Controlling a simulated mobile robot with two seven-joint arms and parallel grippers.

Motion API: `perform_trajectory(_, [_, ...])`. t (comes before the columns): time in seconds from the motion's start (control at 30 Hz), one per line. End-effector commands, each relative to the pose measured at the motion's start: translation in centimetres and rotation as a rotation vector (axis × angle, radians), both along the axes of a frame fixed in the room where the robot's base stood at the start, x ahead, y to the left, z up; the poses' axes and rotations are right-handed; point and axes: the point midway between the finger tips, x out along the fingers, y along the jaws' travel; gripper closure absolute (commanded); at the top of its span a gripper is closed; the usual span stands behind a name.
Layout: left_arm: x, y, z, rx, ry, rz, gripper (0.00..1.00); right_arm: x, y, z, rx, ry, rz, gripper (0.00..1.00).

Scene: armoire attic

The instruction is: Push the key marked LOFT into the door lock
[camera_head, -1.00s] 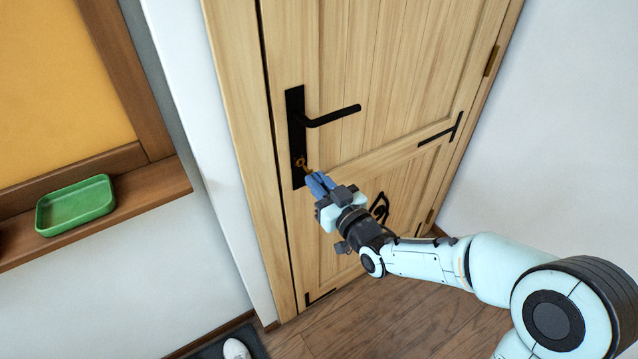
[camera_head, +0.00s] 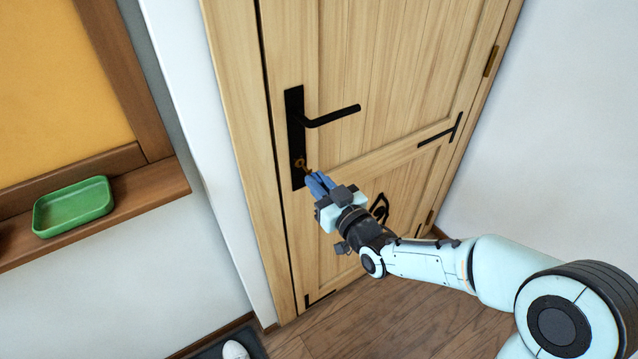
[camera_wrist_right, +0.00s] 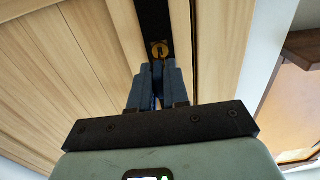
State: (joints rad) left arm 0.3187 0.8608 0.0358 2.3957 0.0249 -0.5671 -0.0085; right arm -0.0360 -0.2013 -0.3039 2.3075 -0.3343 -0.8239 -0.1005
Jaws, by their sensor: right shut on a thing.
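The wooden door (camera_head: 375,75) is shut, with a black lock plate (camera_head: 294,110) and a lever handle (camera_head: 335,116) on it. The brass door lock (camera_head: 299,162) sits low on the plate; it also shows in the right wrist view (camera_wrist_right: 160,49). My right gripper (camera_head: 311,178) is just below and right of the lock, its blue fingers pointing at it. It is shut on the key (camera_head: 308,171), of which only a small brass bit shows. The LOFT mark cannot be read. I cannot tell whether the key's tip is inside the lock. My left gripper is out of view.
A green tray (camera_head: 73,207) stands on a wooden ledge (camera_head: 150,190) at the left. A dark mat (camera_head: 215,348) with a white shoe (camera_head: 235,350) lies on the floor at the bottom. The white wall (camera_head: 560,130) at right is bare.

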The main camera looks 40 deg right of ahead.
Motion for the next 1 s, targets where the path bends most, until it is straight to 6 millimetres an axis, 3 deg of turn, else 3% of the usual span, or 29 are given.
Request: perform_trajectory(1.0, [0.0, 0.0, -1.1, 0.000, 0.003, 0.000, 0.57, 2.6, -0.2, -0.1, 0.000, 0.001, 0.002, 1.00])
